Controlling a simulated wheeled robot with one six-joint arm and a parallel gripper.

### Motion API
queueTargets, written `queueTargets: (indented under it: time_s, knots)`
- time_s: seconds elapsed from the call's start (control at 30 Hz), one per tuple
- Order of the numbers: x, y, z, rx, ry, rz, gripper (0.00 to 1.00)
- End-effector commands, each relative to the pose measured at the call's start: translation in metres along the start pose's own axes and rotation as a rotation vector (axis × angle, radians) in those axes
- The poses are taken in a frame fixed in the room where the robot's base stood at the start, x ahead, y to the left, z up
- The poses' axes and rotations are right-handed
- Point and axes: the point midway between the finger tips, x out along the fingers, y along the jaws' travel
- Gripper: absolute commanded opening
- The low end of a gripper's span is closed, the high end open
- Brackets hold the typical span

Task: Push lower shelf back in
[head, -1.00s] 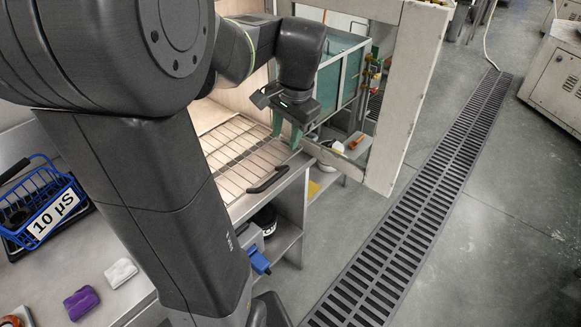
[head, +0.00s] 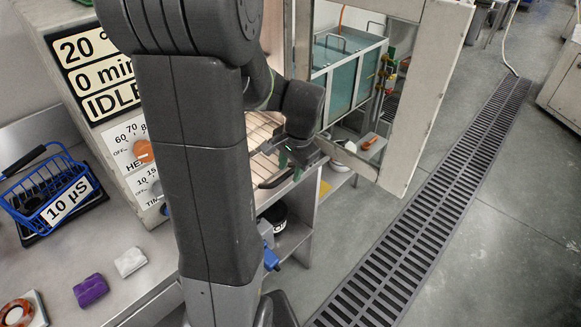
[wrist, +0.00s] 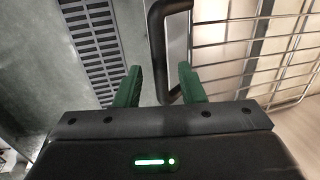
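The wire shelf (head: 262,132) lies flat in the lit, open oven chamber, partly hidden behind my arm. Its black handle (head: 276,180) is at the front edge. In the wrist view the wire grid (wrist: 255,45) fills the right side, and the black U-shaped handle (wrist: 156,45) comes down from the top. My gripper (wrist: 160,85) is open, with green fingers apart. The handle's lower bend shows between the fingers, nearer the right one; I cannot tell if they touch. In the head view my gripper (head: 291,158) is at the shelf's front, just above the handle.
The pale oven door (head: 424,95) stands open on the right. The control panel (head: 100,75) reads IDLE. A blue basket (head: 50,200), a purple block (head: 90,291) and a white block (head: 130,262) are on the left bench.

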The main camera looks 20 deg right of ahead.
Motion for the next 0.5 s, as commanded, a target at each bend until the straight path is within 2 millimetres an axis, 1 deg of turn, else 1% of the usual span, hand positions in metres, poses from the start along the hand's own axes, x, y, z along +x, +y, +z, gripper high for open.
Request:
queueTargets:
  time_s: [0.2,0.23,0.27,0.3,0.4,0.5]
  knots:
    - [0.0003,-0.0001,0.0000,0.000,0.000,0.000,0.36]
    - [0.0003,-0.0001,0.0000,0.000,0.000,0.000,0.32]
    - [0.0003,-0.0001,-0.0001,0.000,0.000,0.000,0.26]
    - [0.0002,-0.0001,-0.0001,0.000,0.000,0.000,0.18]
    - [0.0002,-0.0002,-0.0001,0.000,0.000,0.000,0.00]
    - [0.0001,-0.0002,-0.0001,0.000,0.000,0.000,0.00]
